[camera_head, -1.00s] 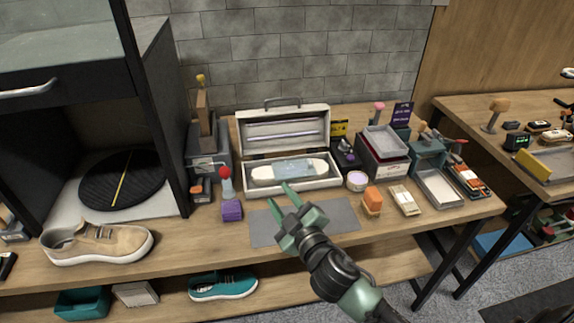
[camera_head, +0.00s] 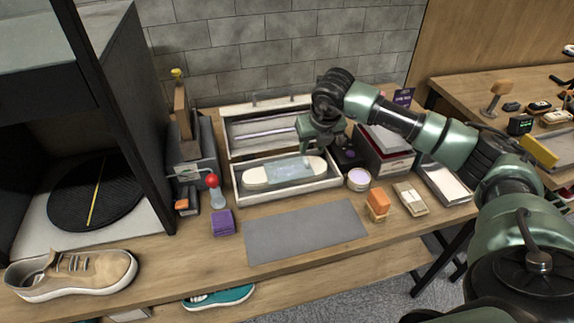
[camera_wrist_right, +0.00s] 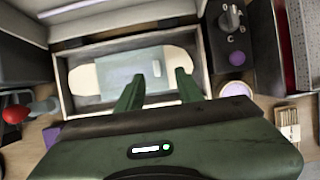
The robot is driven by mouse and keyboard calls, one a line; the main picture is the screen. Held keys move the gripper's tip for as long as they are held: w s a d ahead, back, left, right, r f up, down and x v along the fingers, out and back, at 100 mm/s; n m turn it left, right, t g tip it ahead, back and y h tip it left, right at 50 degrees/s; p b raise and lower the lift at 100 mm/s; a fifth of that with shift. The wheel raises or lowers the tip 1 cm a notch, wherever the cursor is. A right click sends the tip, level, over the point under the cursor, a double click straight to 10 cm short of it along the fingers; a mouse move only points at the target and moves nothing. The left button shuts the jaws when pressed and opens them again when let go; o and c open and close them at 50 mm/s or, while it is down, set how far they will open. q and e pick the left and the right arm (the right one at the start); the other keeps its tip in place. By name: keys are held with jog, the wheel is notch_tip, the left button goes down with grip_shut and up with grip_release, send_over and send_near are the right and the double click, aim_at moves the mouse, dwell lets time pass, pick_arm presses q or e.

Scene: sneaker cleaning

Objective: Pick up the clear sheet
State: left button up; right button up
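The clear sheet (camera_head: 290,170) is a pale, bluish see-through rectangle lying over a cream insole-shaped piece (camera_head: 256,176) in the open metal case (camera_head: 286,194). It also shows in the right wrist view (camera_wrist_right: 130,75). My right gripper (camera_head: 312,149) reaches down over the case from the right, above the sheet's right part. In the right wrist view its two fingers (camera_wrist_right: 158,88) are apart with nothing held between them, pointing at the sheet's right end. I cannot tell if the fingertips touch it. My left gripper is not in view.
A grey mat (camera_head: 305,231) lies in front of the case. A purple block (camera_head: 223,222), a round tin (camera_head: 359,179) and an orange-topped brush (camera_head: 378,203) stand around it. The case's raised lid (camera_head: 240,130) is behind. A tan sneaker (camera_head: 72,272) sits at the left.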

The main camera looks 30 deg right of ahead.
aim_at(305, 158)
jog(key=shift+w+f, duration=0.15)
jog(key=shift+f, duration=0.35)
jog(key=p+x, duration=0.1)
jog(key=x, duration=0.3)
jog(key=p+x, duration=0.1)
jog(key=x, duration=0.1)
jog(key=shift+w+a+p, duration=0.15)
jog(key=shift+a+p, duration=0.1)
jog(key=shift+p, duration=0.05)
jog(key=shift+f, duration=0.1)
jog(key=shift+c, duration=0.6)
grip_shut()
